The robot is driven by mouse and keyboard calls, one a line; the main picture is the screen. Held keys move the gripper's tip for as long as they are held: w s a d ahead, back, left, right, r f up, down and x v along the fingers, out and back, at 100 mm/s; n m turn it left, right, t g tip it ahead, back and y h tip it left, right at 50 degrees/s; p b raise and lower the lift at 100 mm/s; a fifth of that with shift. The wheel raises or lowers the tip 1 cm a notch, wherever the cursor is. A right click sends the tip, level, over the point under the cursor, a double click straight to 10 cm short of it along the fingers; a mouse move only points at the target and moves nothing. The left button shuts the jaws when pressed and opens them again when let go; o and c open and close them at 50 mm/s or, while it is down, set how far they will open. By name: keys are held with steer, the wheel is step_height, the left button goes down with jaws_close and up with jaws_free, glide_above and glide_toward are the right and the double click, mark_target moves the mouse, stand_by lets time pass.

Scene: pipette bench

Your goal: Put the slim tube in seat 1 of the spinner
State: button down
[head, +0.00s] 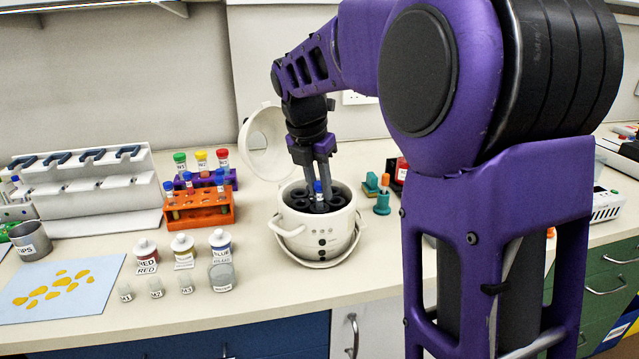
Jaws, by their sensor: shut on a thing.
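The spinner (292,229) is a round cream pot with its lid (262,140) tipped open at the back left. Its dark rotor with ring-shaped seats (333,201) shows inside. My gripper (318,184) points down over the bowl, shut on the slim tube (318,187), which has a blue cap. The tube stands about upright at the rotor. I cannot tell how far its lower end is in a seat, nor which seat is number 1, because the gripper and rim hide part of the rotor.
An orange rack (200,219) with blue-capped tubes and a purple rack (233,180) with coloured caps stand left of the spinner. Labelled jars (183,250) and small vials stand in front. A teal stand (382,204) is close on the right. My arm blocks the right side.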

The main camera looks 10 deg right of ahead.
steer(key=shift+f, duration=0.25)
steer(key=c, duration=0.6)
jaws_free()
steer(key=shift+r, duration=0.15)
steer(key=p+v, duration=0.4)
steer(key=v, duration=1.3)
steer(key=shift+r, duration=0.15)
steer(key=shift+d, duration=0.1)
